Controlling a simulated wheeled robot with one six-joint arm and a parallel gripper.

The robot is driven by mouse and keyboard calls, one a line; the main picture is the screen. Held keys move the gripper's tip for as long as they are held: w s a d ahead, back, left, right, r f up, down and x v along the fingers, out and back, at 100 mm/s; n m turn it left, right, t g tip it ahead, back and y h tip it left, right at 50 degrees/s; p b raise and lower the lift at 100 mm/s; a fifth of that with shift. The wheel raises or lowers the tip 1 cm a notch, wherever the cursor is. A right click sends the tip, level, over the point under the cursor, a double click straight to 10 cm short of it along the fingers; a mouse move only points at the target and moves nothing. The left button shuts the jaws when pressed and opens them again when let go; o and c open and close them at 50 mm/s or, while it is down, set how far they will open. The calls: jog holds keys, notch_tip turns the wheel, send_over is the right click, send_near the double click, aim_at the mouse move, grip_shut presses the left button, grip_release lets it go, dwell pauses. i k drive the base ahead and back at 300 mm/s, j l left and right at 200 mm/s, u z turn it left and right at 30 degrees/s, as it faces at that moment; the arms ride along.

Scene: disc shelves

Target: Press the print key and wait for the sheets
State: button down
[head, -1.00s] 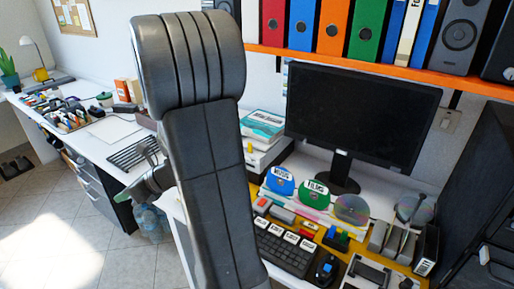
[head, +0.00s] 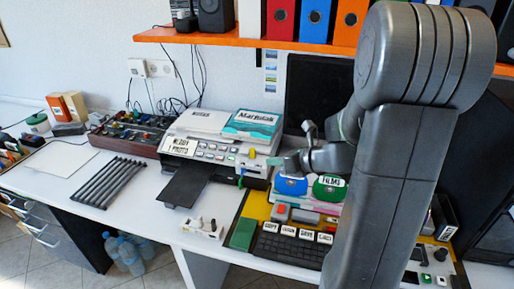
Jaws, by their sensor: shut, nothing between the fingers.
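The printer (head: 216,137) stands against the wall left of the monitor. Its sloped front panel (head: 212,153) has a lettered label (head: 181,147) and several small pale keys. I cannot read which key is the print key. A dark output tray (head: 184,187) sticks out at its front left, with a bare surface. My gripper (head: 273,161) is shut and empty, just right of the printer's right end, its tip pointing left. It appears apart from the keys, though depth is hard to judge. My arm covers part of the monitor and desk at right.
A teal-and-white box (head: 252,123) lies on the printer. A yellow item (head: 252,152) and a blue-green item (head: 241,177) are at its right end. Disc cases (head: 291,185) and a keyboard (head: 292,249) lie below my gripper. An orange shelf (head: 225,38) overhangs.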

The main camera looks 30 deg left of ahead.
aim_at(220, 158)
jog(key=k+j+z, duration=0.2)
jog(key=j, duration=0.25)
jog(key=k+j+z, duration=0.15)
jog(key=j, duration=0.3)
jog(key=k+j+z, duration=0.2)
jog(key=j, duration=0.25)
jog(key=k+j+z, duration=0.15)
jog(key=j, duration=0.25)
